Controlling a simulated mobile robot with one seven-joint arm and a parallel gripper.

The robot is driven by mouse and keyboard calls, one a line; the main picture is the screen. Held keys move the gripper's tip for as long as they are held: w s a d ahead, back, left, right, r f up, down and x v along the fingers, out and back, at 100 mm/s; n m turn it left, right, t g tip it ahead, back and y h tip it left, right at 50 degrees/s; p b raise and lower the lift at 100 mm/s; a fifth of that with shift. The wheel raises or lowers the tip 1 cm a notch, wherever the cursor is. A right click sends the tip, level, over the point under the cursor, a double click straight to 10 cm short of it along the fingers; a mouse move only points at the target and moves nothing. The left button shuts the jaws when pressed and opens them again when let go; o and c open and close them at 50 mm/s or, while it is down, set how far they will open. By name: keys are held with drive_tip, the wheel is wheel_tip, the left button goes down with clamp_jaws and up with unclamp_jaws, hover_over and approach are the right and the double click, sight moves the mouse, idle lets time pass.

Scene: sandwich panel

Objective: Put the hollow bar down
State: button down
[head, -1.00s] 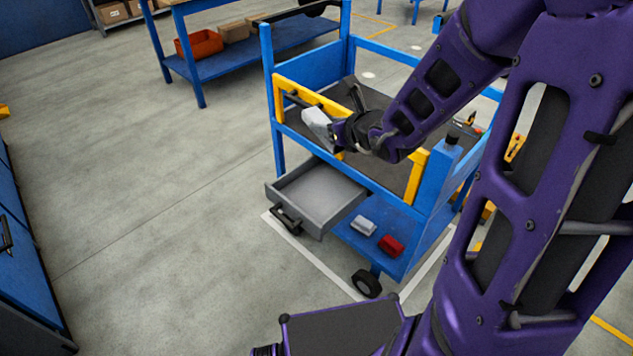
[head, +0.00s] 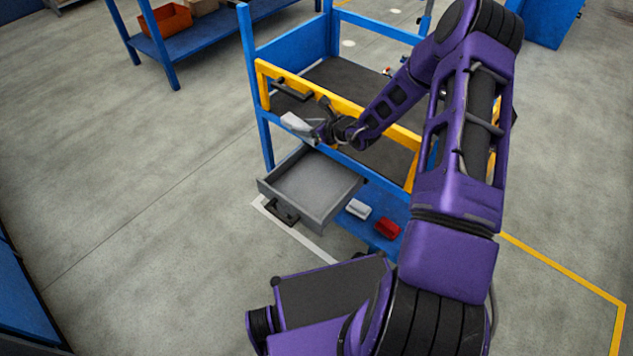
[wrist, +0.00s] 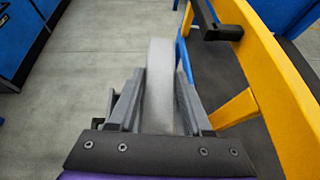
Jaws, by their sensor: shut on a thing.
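The hollow bar (wrist: 158,85) is a light grey, squared piece. It sits between the two fingers of my gripper (wrist: 155,100) in the wrist view and points away from the camera. In the head view my gripper (head: 318,131) holds the bar (head: 297,124) at the near side of the blue cart, beside the yellow rail and above the open drawer. The jaws are shut on the bar. My arm hides part of the cart. Whether the bar touches the cart's edge is hard to tell.
The open grey drawer (head: 314,187) is empty. A white block (head: 358,209) and a red block (head: 387,229) lie on the lower blue shelf. The yellow rail (head: 345,103) with a black handle runs along the cart. A blue bench with an orange bin (head: 163,20) stands behind.

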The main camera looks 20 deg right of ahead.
drive_tip(key=n+y, duration=0.1)
hover_over(304, 190)
drive_tip(key=shift+g, duration=0.3)
wheel_tip(304, 190, down, 20)
drive_tip(key=shift+a+r, duration=0.1)
drive_tip(key=shift+r, duration=0.1)
drive_tip(key=shift+f+b, duration=0.5)
drive_tip(key=shift+f, duration=1.55)
drive_tip(key=shift+f, duration=0.1)
drive_tip(key=shift+f, duration=0.15)
drive_tip(key=shift+c, duration=1.7)
unclamp_jaws()
